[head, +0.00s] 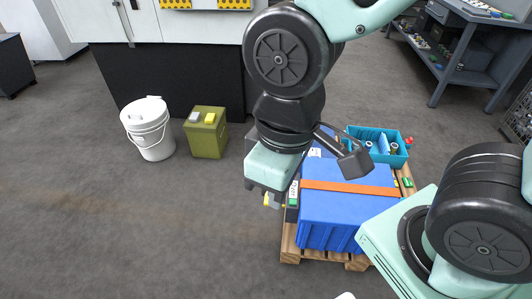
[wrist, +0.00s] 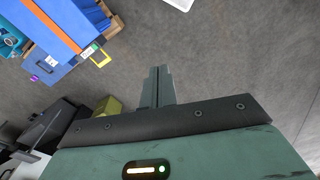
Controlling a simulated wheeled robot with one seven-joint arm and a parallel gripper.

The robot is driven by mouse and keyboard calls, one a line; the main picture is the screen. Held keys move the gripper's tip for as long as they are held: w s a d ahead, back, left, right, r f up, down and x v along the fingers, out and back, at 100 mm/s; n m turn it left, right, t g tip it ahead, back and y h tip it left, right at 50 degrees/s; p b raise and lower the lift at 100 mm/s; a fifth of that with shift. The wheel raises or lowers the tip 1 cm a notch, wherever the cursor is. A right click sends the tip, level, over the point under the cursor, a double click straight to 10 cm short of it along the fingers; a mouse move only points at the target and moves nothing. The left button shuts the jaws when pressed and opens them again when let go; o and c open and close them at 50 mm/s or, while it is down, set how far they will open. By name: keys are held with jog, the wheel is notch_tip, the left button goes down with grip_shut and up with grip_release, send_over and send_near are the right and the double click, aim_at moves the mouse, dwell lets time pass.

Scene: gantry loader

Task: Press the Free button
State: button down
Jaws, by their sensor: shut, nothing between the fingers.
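I cannot make out a button marked Free in either view. My gripper (head: 274,200) points down in the middle of the head view, just left of a blue case, and its fingers are small there. In the wrist view my gripper (wrist: 161,70) shows its two grey fingers pressed together with nothing between them. They point out over bare grey floor and appear to touch nothing.
The blue case (head: 333,215) with an orange strap sits on a wooden pallet (head: 290,245), near a teal crate (head: 378,134). A white bucket (head: 150,138) and an olive box (head: 207,142) stand before a black-and-white cabinet (head: 170,75). Floor at left is clear.

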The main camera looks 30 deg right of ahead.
jog(key=w+f+m+b, duration=0.4)
jog(key=w+f+b, duration=0.2)
jog(key=w+f, duration=0.3)
jog(key=m+b, duration=1)
jog(key=b, duration=0.6)
send_over(293, 202)
notch_tip(293, 202, down, 36)
jog(key=shift+r+h, duration=0.25)
jog(key=shift+h, duration=0.05)
jog(key=shift+d, duration=0.1)
notch_tip(293, 202, down, 14)
jog(key=b, duration=0.3)
